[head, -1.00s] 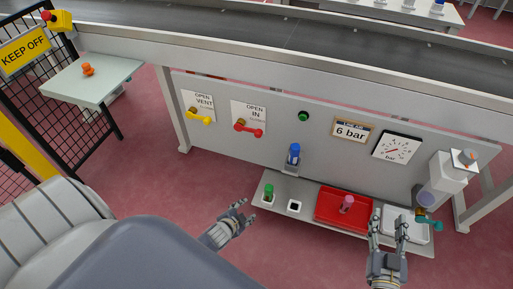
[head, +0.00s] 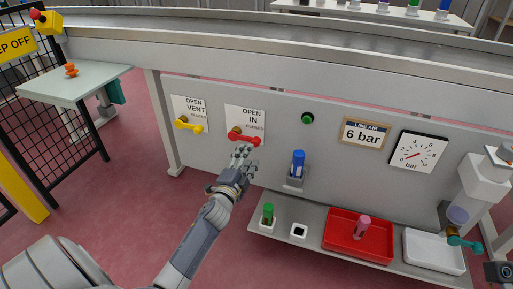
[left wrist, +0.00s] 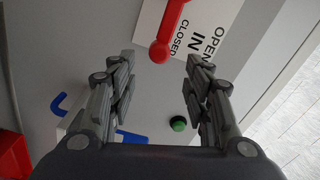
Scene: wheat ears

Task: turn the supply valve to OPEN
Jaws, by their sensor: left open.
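The valve marked IN has a red handle (head: 250,140) on the grey panel. The handle lies roughly level, pointing right, with the word CLOSED just above it and OPEN at the top of its white label (head: 248,118). My left gripper (head: 242,156) is just below the handle, open and empty. In the left wrist view the red handle (left wrist: 167,32) shows ahead between the open fingers (left wrist: 160,68), apart from them. The right gripper's fingers are not in view.
A yellow VENT valve (head: 190,126) is left of the red one. A green button (head: 307,118), a 6 bar sign (head: 365,133) and a gauge (head: 418,152) are right. A blue bottle (head: 298,163) stands on a bracket. Below is a shelf with a red tray (head: 338,243).

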